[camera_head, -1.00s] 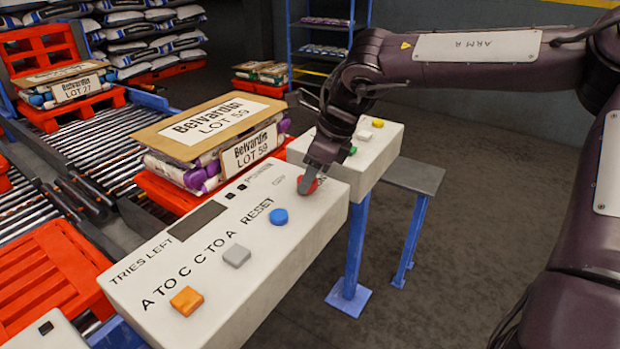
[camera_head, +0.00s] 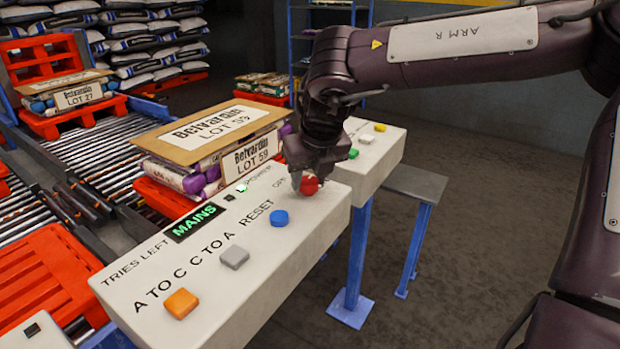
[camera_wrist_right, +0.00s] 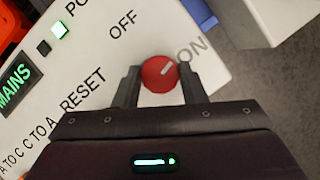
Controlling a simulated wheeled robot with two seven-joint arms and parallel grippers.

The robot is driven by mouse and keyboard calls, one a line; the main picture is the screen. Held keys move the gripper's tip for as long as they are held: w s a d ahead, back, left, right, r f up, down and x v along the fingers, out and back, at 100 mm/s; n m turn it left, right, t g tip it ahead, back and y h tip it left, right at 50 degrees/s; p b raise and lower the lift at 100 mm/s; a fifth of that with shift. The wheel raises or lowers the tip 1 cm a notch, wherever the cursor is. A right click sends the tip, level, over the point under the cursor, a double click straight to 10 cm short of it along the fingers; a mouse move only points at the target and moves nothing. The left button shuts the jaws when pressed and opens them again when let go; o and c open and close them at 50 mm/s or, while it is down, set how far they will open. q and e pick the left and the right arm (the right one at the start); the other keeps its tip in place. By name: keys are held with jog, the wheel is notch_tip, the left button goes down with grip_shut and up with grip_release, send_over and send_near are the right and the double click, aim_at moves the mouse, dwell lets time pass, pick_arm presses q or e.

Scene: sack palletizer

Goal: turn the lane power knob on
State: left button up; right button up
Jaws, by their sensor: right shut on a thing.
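The red power knob (camera_head: 309,185) sits at the far right end of the white control panel (camera_head: 262,285). In the right wrist view the knob (camera_wrist_right: 159,74) lies between the two fingers, and its white mark points toward the word ON. My right gripper (camera_wrist_right: 160,88) is shut on the knob; in the head view the gripper (camera_head: 305,175) comes down on it from above. The panel display (camera_head: 194,222) reads MAINS in green, and a small lamp (camera_head: 241,187) by POWER is lit. My left gripper is not in view.
Blue (camera_head: 279,218), grey (camera_head: 234,257) and orange (camera_head: 181,303) buttons stand on the same panel near the knob. A second white panel (camera_head: 375,160) with green, white and yellow buttons is just behind. Sacks labelled LOT 59 (camera_head: 215,128) sit on a red pallet to the left.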

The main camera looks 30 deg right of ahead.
aim_at(312, 203)
jog(key=shift+m+h, duration=0.4)
jog(key=shift+m, duration=0.5)
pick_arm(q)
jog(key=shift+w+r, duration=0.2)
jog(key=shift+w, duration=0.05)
pick_arm(e)
jog(key=shift+a+g, duration=0.1)
jog(key=shift+g, duration=0.2)
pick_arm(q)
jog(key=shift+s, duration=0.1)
pick_arm(e)
jog(key=shift+m, duration=0.3)
jog(key=o, duration=1)
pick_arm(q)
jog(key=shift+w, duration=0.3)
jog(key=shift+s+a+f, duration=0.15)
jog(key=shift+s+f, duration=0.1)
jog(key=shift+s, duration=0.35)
pick_arm(e)
jog(key=v, duration=0.7)
jog(key=shift+s+r, duration=0.2)
jog(key=shift+r, duration=0.15)
